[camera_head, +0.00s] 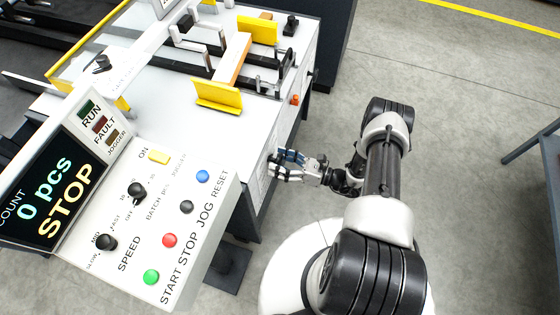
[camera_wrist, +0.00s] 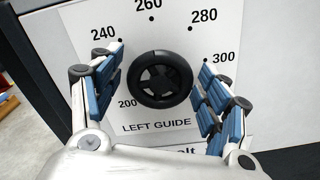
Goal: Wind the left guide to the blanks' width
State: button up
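The left guide handwheel (camera_wrist: 160,79) is a black round knob on a white dial plate (camera_wrist: 152,128) marked LEFT GUIDE, with numbers from 200 to 300 around it. My gripper (camera_wrist: 166,88) is open in the wrist view, its blue-padded fingers on either side of the wheel with gaps to it. I cannot make out a pointer on the wheel. In the head view my gripper (camera_head: 284,166) is at the side face of the machine, and the wheel is hidden there. Which part on the machine top is the left guide, I cannot tell.
The control panel (camera_head: 150,215) shows STOP and 0 pcs, with red, green, black and blue buttons. Yellow plates (camera_head: 218,96) stand on the machine top (camera_head: 190,125). The floor (camera_head: 470,220) to the right is mostly clear, with a grey table (camera_head: 549,160) at the edge.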

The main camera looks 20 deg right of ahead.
jog(key=c, duration=0.8)
jog(key=shift+n, duration=0.3)
jog(key=n+b, duration=0.1)
jog(key=n, duration=0.2)
jog(key=shift+n, duration=0.3)
jog(key=n+b, duration=0.1)
jog(key=n, duration=0.8)
jog(key=shift+n+b, duration=0.35)
jog(key=shift+n, duration=1.95)
